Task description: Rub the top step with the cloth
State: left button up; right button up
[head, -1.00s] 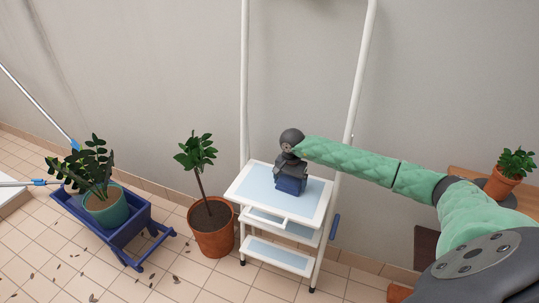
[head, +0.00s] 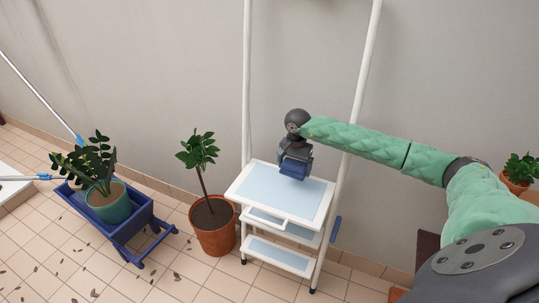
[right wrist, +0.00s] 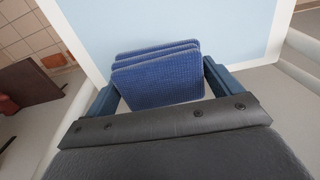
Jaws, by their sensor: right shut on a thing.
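The white step stool (head: 287,228) stands against the wall. Its top step (head: 268,203) has a pale blue panel in a white frame, which also shows in the right wrist view (right wrist: 232,28). My right gripper (head: 294,172) is over the back part of the top step. It is shut on the folded blue cloth (right wrist: 160,80), which sits between the two fingers. In the head view the cloth is mostly merged with the gripper, and I cannot tell whether it touches the panel. My left gripper is not in view.
A potted small tree (head: 211,222) stands just left of the stool. A blue cart (head: 128,228) with a potted plant (head: 108,200) is farther left. Another potted plant (head: 519,172) is at the right. The tiled floor in front has scattered leaves.

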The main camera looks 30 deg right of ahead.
notch_tip(320, 180, up, 2)
jog(key=shift+s+r, duration=0.1)
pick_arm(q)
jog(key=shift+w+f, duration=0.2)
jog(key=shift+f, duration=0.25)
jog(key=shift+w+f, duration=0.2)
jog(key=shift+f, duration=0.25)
pick_arm(e)
jog(key=shift+a, duration=0.15)
